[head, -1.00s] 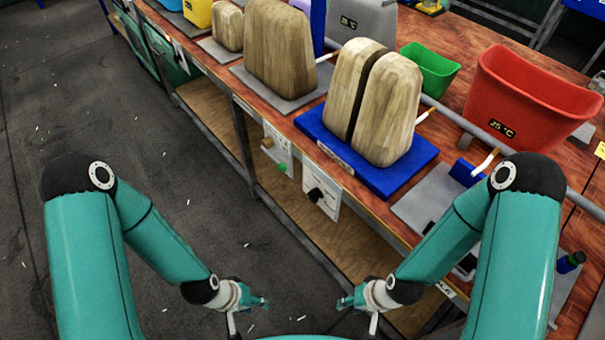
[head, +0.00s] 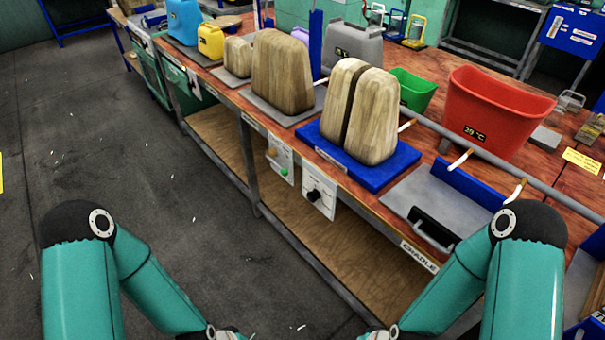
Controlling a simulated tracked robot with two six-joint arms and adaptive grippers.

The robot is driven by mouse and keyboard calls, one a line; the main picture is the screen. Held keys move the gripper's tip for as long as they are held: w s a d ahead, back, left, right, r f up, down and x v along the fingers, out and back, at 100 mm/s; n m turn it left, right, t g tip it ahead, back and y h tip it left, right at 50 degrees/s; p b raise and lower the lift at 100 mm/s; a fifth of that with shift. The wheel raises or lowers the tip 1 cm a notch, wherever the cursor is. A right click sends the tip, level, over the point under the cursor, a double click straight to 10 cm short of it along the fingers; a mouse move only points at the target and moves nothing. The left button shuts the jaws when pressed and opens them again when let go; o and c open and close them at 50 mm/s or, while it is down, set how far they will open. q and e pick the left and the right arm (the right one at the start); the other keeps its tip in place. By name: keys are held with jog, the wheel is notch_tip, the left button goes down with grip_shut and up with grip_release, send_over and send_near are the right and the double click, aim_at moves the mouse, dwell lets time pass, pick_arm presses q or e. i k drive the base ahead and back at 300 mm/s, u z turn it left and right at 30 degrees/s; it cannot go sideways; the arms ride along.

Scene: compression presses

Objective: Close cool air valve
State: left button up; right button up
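Several small levers with pale handles stand along the grey pipe behind the presses: one beside the split wooden block (head: 407,125), one by the blue bracket (head: 460,160) and one further right (head: 516,190). I see no readable label marking any of them as the cool air valve. A white panel with a black knob (head: 314,195) and a panel with a green button (head: 284,171) hang on the bench front. My two forearms reach to the bottom edge, well short of the levers. Both grippers are cut off below the picture.
The split block sits on a blue base (head: 388,176) on the brown bench. A grey plate with a black handle (head: 433,230) lies right of it, above a "CRADLE" label. A red bin (head: 500,105) and green bin (head: 412,88) stand behind.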

aim_at(284, 171)
jog(key=u, duration=0.2)
jog(key=i, duration=0.95)
jog(key=z, duration=0.2)
jog(key=k, duration=0.85)
jog(key=u, duration=0.2)
jog(key=i, duration=0.85)
jog(key=z, duration=0.2)
jog(key=k, duration=0.5)
jog(key=z, duration=0.35)
